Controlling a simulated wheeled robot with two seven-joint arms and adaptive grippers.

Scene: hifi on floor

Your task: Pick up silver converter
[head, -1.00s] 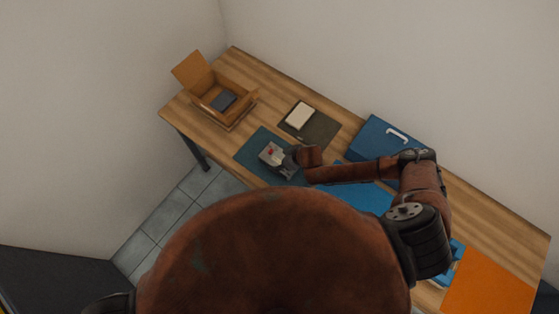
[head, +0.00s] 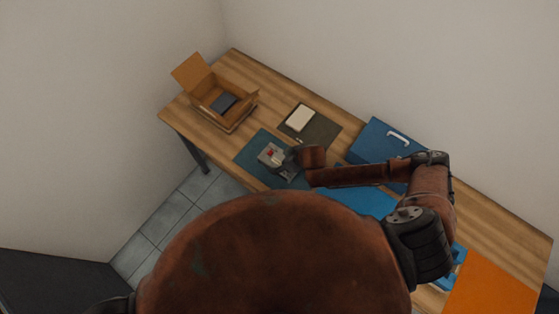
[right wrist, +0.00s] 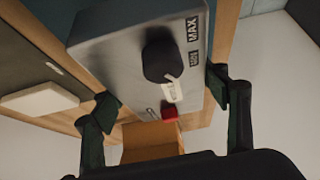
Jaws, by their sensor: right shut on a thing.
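The silver converter (head: 271,155) is a small grey metal box with a red part on top, over the dark teal mat (head: 252,152) on the desk. In the right wrist view the converter (right wrist: 120,42) fills the upper middle, with a black knob, a white tag, a red button and a MAX label. My right gripper (head: 284,160) is at its right side in the head view. In the wrist view its fingers (right wrist: 161,98) are on either side of the converter, shut on it. I cannot tell whether it is clear of the mat. My left gripper is not in view.
An open cardboard box (head: 207,106) holding a dark item stands at the desk's far left end. A pale block (head: 299,118) lies on a dark olive mat (head: 321,130). A blue case (head: 377,137) is behind my right arm; an orange mat (head: 495,290) is at the right.

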